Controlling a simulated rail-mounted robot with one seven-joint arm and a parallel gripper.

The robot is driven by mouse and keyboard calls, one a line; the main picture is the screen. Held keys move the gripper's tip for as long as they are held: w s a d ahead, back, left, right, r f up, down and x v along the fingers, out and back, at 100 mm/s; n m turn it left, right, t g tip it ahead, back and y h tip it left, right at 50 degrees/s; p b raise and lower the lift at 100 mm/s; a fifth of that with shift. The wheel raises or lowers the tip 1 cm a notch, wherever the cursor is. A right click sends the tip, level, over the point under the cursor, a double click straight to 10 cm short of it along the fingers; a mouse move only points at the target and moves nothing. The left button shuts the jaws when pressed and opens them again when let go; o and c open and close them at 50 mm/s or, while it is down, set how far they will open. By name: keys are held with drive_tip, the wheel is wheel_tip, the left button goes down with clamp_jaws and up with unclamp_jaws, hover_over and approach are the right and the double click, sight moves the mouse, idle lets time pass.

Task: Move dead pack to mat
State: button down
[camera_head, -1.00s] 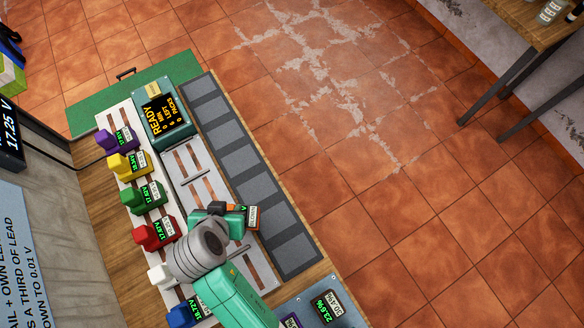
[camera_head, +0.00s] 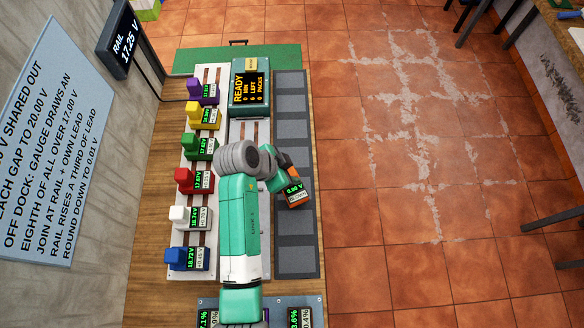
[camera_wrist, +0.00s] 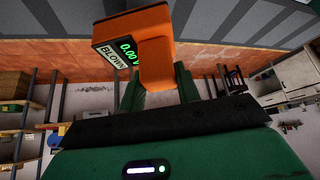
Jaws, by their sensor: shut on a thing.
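The dead pack (camera_head: 295,195) is orange, with a 0.00 V display. In the wrist view the orange pack (camera_wrist: 152,42) also carries a label reading BLOWN. My gripper (camera_head: 282,178) is shut on it and holds it over the dark grey slotted strip (camera_head: 293,258); I cannot tell its height above the strip. The pack looks tilted in the head view. A plain green mat (camera_head: 285,58) lies at the far end of the bench, well beyond my gripper, with its visible surface bare. My arm hides part of the pale rail panel.
Purple (camera_head: 196,92), yellow (camera_head: 195,114), green (camera_head: 190,146), red (camera_head: 184,180), white (camera_head: 180,216) and blue (camera_head: 178,257) packs line the left rails. A teal READY display box (camera_head: 250,88) stands before the mat. Open floor lies right of the bench.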

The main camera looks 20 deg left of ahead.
drive_tip(key=shift+w+a+f, duration=0.1)
drive_tip(key=shift+w+a, duration=0.05)
drive_tip(key=shift+w, duration=0.5)
drive_tip(key=shift+w+a+f, duration=0.1)
drive_tip(key=shift+w+a, duration=0.05)
drive_tip(key=shift+w, duration=0.45)
drive_tip(key=shift+s+f+p, duration=0.1)
drive_tip(key=shift+f+p, duration=0.2)
drive_tip(key=shift+f, duration=1.4)
drive_tip(key=shift+f, duration=0.15)
drive_tip(key=c, duration=1)
unclamp_jaws()
drive_tip(key=shift+r, duration=0.3)
drive_tip(key=v, duration=1.1)
drive_tip(key=shift+s+a+r, duration=0.15)
drive_tip(key=shift+r, duration=0.15)
